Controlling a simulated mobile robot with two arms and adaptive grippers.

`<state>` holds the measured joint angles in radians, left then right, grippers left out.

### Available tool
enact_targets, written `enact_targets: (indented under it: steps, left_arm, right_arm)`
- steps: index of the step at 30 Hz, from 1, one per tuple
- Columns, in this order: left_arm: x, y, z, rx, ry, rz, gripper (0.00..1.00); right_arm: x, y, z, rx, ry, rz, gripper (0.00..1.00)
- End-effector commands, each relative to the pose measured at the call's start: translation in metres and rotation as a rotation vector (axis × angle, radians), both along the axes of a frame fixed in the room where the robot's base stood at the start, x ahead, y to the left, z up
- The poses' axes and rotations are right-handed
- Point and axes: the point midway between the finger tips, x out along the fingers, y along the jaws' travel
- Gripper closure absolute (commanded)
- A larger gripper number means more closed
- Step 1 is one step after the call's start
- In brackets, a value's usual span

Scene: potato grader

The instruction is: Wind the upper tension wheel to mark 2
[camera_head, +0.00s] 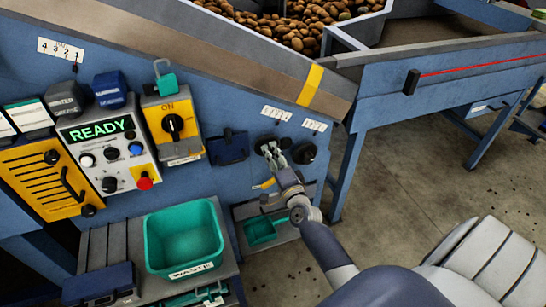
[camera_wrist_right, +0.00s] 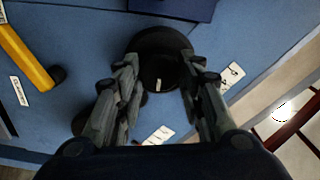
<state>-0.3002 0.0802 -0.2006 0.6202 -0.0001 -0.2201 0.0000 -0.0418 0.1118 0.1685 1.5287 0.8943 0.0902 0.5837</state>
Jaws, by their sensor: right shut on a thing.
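A black round wheel (camera_wrist_right: 160,72) with a short white line on it sits on the blue machine panel. My right gripper (camera_wrist_right: 158,82) is shut on this wheel, one finger on each side of it. In the head view my right gripper (camera_head: 270,152) reaches the panel from below and its fingers hide much of the held wheel. A second black wheel (camera_head: 304,153) is just to the right, free of the gripper. White scale plates (camera_head: 276,113) (camera_head: 314,125) sit above the wheels; their marks are too small to read. My left gripper is not in view.
A control box (camera_head: 110,150) reading READY and a yellow ON switch (camera_head: 172,125) are left of the wheels. A teal WASTE bin (camera_head: 147,240) stands below on a bench. A teal scoop-like tray (camera_head: 261,231) lies low, near my right arm. Open floor lies to the right.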

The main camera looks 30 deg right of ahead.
Motion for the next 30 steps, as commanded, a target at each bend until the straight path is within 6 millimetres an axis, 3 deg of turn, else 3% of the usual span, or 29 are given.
enact_targets:
  steps: [15, 16, 18, 30]
  left_arm:
    - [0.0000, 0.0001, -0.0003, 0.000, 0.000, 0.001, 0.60]
    - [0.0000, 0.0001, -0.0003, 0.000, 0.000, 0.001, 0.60]
    - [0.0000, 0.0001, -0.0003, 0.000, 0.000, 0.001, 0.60]
    - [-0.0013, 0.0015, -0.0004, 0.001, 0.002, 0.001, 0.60]
  right_arm:
    - [-0.0001, -0.0002, -0.0004, 0.018, -0.003, 0.000, 0.88]
    - [-0.0001, -0.0002, -0.0004, 0.018, -0.003, 0.000, 0.58]
    - [-0.0001, -0.0001, -0.0003, 0.017, -0.003, 0.000, 0.44]
    - [-0.0034, 0.0008, -0.0008, 0.017, -0.003, 0.000, 0.44]
